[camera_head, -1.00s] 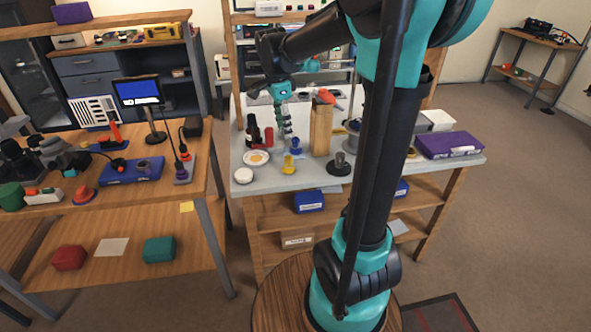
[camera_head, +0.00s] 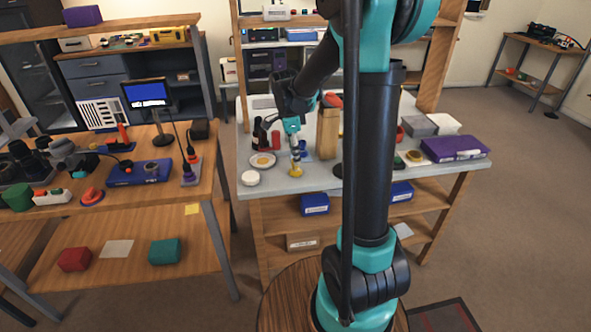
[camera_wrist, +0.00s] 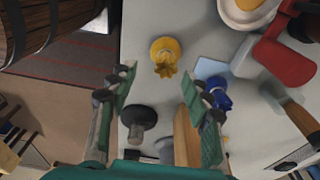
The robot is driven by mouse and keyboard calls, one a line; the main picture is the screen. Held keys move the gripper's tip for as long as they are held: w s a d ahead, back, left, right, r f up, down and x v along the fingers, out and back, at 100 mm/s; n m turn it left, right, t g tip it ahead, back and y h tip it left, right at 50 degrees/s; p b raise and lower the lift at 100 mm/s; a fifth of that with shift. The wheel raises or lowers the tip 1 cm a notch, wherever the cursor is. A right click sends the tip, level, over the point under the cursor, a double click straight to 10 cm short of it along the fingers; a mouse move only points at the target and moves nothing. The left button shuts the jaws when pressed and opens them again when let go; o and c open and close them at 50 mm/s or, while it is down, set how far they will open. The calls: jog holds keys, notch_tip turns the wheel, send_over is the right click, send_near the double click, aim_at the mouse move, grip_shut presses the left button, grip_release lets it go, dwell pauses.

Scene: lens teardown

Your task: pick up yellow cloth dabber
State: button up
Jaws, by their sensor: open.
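The yellow cloth dabber (camera_head: 296,171) stands on the grey bench top near its front edge in the head view. In the wrist view the dabber (camera_wrist: 165,56) shows from above, ahead of the fingertips and roughly midway between them. My gripper (camera_head: 296,148) is just above the dabber in the head view, pointing down. In the wrist view my gripper (camera_wrist: 158,82) is open, with one teal finger on each side and nothing between them. I cannot tell the exact gap to the dabber.
A blue dabber-like piece (camera_wrist: 218,94) stands close by on the right, next to a light blue card (camera_wrist: 208,68). A black knob on a round base (camera_wrist: 138,120) and a wooden block (camera_head: 328,132) are near.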

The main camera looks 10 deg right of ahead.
jog(key=f, duration=0.4)
jog(key=shift+w+f, duration=0.15)
jog(key=shift+w, duration=0.25)
jog(key=shift+d+f, duration=0.15)
jog(key=shift+f, duration=0.45)
jog(key=shift+c, duration=0.4)
jog(key=c, duration=0.9)
